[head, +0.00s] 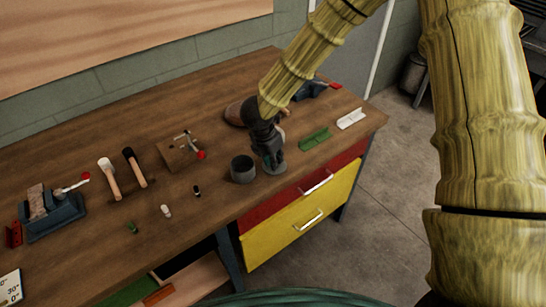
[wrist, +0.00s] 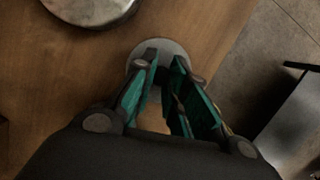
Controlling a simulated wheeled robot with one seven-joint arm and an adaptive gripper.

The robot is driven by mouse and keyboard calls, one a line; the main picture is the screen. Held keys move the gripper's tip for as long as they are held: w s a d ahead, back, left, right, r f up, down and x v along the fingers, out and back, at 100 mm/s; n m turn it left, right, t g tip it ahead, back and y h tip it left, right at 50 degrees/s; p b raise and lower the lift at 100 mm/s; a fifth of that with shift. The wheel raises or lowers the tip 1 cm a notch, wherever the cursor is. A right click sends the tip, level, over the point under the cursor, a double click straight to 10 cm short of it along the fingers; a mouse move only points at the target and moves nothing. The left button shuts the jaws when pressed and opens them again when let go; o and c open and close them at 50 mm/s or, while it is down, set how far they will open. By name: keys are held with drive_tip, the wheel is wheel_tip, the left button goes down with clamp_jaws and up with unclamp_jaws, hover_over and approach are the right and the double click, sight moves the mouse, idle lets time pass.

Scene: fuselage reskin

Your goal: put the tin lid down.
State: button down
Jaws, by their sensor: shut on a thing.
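The tin lid (head: 276,171) is a flat grey disc under my gripper (head: 271,163), close to the table's front edge. It lies low over the wood; I cannot tell whether it touches the table. In the wrist view the lid (wrist: 172,47) shows beyond the fingertips. My gripper (wrist: 165,62), with teal-lined fingers, is shut on the lid; the fingers hide the part they grip. The open grey tin (head: 243,170) stands upright on the table just left of the lid, apart from it.
The wooden table (head: 225,205) has free room in front of the tin. A green bracket (head: 314,138) and a white bracket (head: 351,119) lie to the right. A wooden block with a red-tipped lever (head: 180,153) and two hammers (head: 109,178) are left. Drawers (head: 300,225) are below.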

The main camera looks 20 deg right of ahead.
sight(267, 171)
drive_tip(key=shift+s+r, duration=0.1)
drive_tip(key=c, duration=1.4)
unclamp_jaws()
drive_tip(key=b+v, duration=0.2)
drive_tip(key=v, duration=1)
